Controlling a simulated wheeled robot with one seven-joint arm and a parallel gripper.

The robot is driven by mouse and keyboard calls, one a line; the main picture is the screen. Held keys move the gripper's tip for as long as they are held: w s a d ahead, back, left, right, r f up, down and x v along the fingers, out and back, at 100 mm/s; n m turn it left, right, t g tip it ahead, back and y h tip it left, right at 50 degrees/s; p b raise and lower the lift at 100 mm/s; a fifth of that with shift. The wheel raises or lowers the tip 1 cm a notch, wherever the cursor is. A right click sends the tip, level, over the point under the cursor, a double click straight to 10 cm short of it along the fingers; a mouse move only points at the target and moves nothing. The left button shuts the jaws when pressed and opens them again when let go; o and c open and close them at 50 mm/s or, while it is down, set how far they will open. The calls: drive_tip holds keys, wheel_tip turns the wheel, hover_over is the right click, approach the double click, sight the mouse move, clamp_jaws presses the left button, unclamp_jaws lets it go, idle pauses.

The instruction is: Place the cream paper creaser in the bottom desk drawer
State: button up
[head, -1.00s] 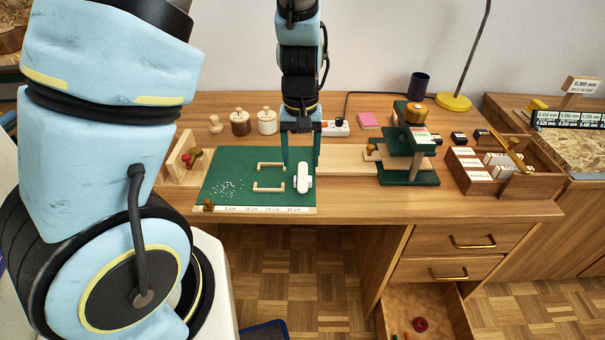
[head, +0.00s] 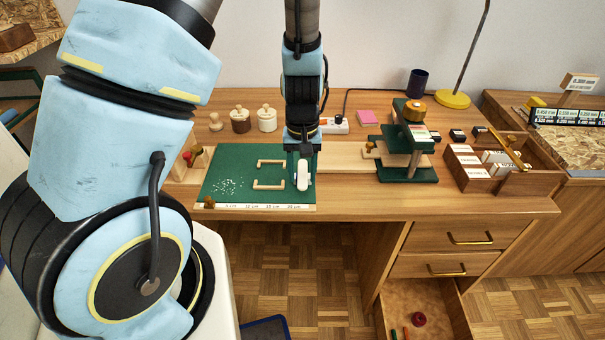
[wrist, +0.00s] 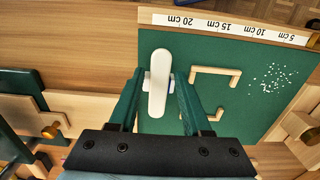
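The cream paper creaser (head: 303,177) is a pale, rounded bar lying at the right end of the green cutting mat (head: 226,178). It also shows in the wrist view (wrist: 159,75), between my fingers. My gripper (wrist: 161,75) is open, pointing down, with one green finger on each side of the creaser; contact cannot be told. In the head view, my gripper partly hides the creaser's far end. The bottom desk drawer (head: 449,305) is pulled open at lower right, with a red round item and small handled tools inside.
A green press (head: 405,145) and a wooden box of cards (head: 519,182) stand to the right. Lidded jars (head: 266,119) stand behind. Two shut drawers (head: 447,265) sit above the open one.

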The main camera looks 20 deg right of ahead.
clamp_jaws()
idle(0.4)
